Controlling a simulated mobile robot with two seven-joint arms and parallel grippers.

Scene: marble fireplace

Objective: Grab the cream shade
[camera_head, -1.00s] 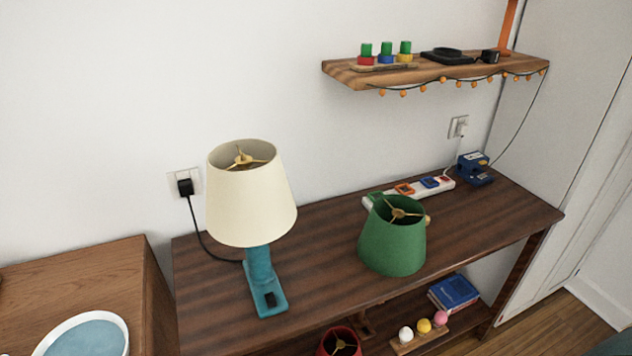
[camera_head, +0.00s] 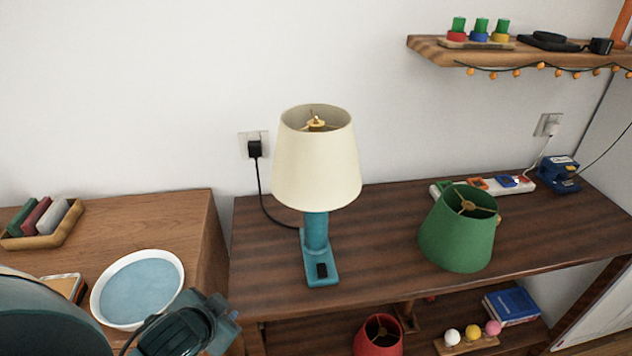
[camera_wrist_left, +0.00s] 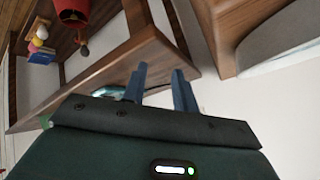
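The cream shade (camera_head: 316,165) sits upright on a teal lamp base (camera_head: 317,235) on the dark wooden table (camera_head: 390,275). Its top is open, with a brass fitting inside. My left gripper (camera_head: 225,318) is low at the left in the head view, in front of the table's left end and apart from the shade. In the left wrist view its two blue fingers (camera_wrist_left: 160,85) are spread with nothing visibly held between them. The cream shade cannot be made out there. My right gripper is not in view.
A green shade (camera_head: 458,235) stands right of the lamp. A red shade (camera_head: 379,338) is on the lower shelf. A white-rimmed bowl (camera_head: 102,307) and an eraser tray (camera_head: 40,243) are on the left cabinet. A black cord (camera_head: 262,190) runs behind the lamp.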

